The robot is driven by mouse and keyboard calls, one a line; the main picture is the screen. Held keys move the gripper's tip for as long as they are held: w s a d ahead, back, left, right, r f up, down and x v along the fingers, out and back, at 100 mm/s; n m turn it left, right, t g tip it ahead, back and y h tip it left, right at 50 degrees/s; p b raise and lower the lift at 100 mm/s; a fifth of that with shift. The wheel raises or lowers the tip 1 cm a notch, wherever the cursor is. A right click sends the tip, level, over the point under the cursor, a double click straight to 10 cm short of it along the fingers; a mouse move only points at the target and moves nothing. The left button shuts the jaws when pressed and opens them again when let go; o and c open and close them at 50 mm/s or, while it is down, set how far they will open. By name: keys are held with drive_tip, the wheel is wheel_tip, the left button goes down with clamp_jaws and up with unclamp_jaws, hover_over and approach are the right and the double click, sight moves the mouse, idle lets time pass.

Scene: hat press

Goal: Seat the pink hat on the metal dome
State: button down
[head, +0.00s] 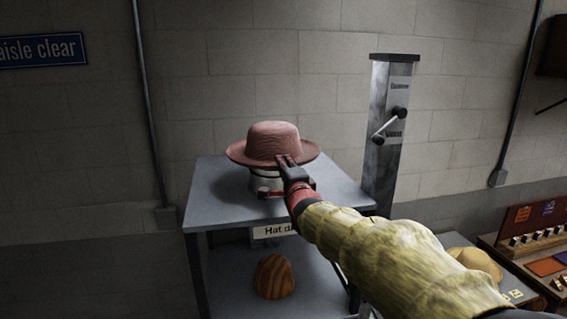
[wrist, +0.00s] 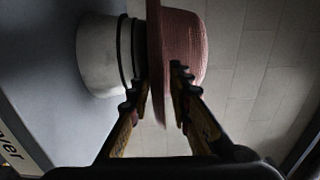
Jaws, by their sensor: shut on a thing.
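The pink hat (head: 272,138) is upright and roughly level over a pale round base (head: 263,181) on the table's top. The metal dome itself is not seen; the hat hides whatever is under its crown. My gripper (head: 286,160) is shut on the near part of the hat's brim. In the wrist view, turned on its side, the hat (wrist: 185,45) has its brim between my fingertips (wrist: 160,80). There the base (wrist: 100,55) with dark rings is close to the brim's underside, and I cannot tell whether they touch.
The grey table (head: 215,200) bears a label starting "Hat d". A wooden dome (head: 275,277) sits on its lower shelf. A metal column with a lever (head: 390,125) stands behind right. A bench with a colored panel (head: 535,240) is at far right. The table's left top is clear.

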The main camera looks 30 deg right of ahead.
drive_tip(key=shift+f+b, duration=0.3)
drive_tip(key=shift+f, duration=1.35)
wheel_tip(320, 180, down, 4)
drive_tip(key=b, duration=0.5)
drive_tip(key=shift+f+b, duration=0.45)
drive_tip(key=shift+b, duration=0.2)
drive_tip(key=c, duration=1.6)
unclamp_jaws()
drive_tip(key=shift+o, duration=0.2)
drive_tip(key=v, duration=1.2)
